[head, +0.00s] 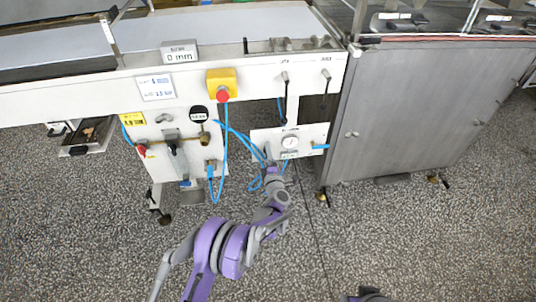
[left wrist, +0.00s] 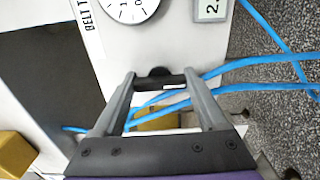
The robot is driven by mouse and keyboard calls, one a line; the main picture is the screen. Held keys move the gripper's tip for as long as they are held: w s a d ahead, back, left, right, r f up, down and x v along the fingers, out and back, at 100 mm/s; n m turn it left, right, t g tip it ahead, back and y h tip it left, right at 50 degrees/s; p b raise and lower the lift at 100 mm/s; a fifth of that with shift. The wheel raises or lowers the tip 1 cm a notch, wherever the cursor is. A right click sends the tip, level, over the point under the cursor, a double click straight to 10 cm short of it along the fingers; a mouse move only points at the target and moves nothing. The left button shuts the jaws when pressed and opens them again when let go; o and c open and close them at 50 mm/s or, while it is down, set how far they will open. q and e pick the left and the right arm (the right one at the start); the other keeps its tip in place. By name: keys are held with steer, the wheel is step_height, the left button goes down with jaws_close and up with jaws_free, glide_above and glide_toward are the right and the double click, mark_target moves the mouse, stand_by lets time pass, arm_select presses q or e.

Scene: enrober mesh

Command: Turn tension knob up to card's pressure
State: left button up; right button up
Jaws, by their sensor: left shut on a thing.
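The pressure gauge (head: 290,142) is a round white dial on a small white panel (head: 318,131) below the conveyor. My left gripper (head: 268,158) is at the panel's lower left. In the left wrist view its fingers (left wrist: 160,82) are shut on a dark knob (left wrist: 158,72), mostly hidden between the fingertips. A white card (head: 156,87) with print that looks like "13" is on the left panel.
Blue hoses (head: 225,150) hang between the panels and run beside my left gripper. A yellow box with a red button (head: 222,85) is on the left panel. A grey metal cabinet (head: 425,110) stands to the right. The speckled floor in front is clear.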

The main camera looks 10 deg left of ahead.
arm_select(q)
steer(key=o, duration=1.3)
steer(key=shift+s, duration=0.1)
steer(key=p+v, duration=0.1)
steer(key=v, duration=0.9)
steer(key=shift+s+p, duration=0.3)
steer(key=shift+p, duration=0.1)
